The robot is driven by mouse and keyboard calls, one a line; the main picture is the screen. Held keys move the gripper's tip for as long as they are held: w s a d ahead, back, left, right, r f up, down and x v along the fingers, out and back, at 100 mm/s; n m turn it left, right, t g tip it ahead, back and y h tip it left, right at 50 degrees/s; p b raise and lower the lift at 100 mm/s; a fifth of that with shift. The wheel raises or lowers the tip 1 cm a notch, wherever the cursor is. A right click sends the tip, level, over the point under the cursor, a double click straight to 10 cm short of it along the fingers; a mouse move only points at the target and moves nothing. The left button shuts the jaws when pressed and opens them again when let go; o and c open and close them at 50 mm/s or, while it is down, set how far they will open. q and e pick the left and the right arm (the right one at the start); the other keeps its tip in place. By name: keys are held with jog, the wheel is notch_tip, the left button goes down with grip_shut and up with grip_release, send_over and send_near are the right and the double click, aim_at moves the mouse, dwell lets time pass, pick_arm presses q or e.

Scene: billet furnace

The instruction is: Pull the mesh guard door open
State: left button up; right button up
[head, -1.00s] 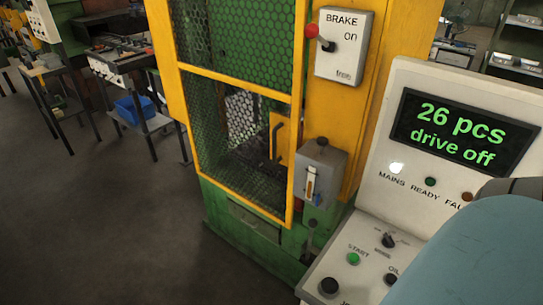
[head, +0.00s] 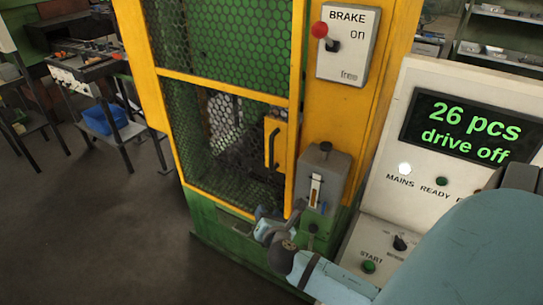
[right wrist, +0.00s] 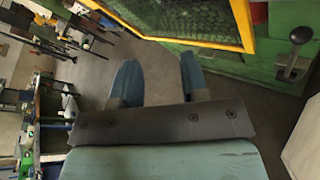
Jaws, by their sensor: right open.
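The mesh guard door (head: 185,132) has a yellow frame and stands upright at the front of the green machine; it looks shut. Its black handle (head: 272,145) sits on a yellow plate at the door's right side. In the right wrist view the door's yellow lower frame (right wrist: 205,43) crosses the top. My right gripper (head: 262,220) is in front of the door's lower right corner, below the handle. It is open and empty, with both blue fingers (right wrist: 158,75) apart in the right wrist view. It does not hold the door. My left gripper is not in view.
A grey box with a lever (head: 322,178) is mounted right of the door, under the BRAKE panel (head: 347,45). The control console (head: 393,160) stands at the right, reading "drive off". A table with a blue bin (head: 104,118) is at the left. The floor (head: 95,220) before the door is clear.

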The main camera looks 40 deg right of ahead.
aim_at(271, 156)
jog(key=w+d+r+n+h, duration=0.2)
jog(key=d+r+n+h, duration=0.2)
jog(key=r, duration=0.3)
jog(key=shift+t, duration=0.4)
jog(key=p+x, duration=0.2)
jog(key=x, duration=1.1)
jog(key=shift+s+r, duration=0.1)
jog(key=shift+w+d, duration=0.4)
grip_shut()
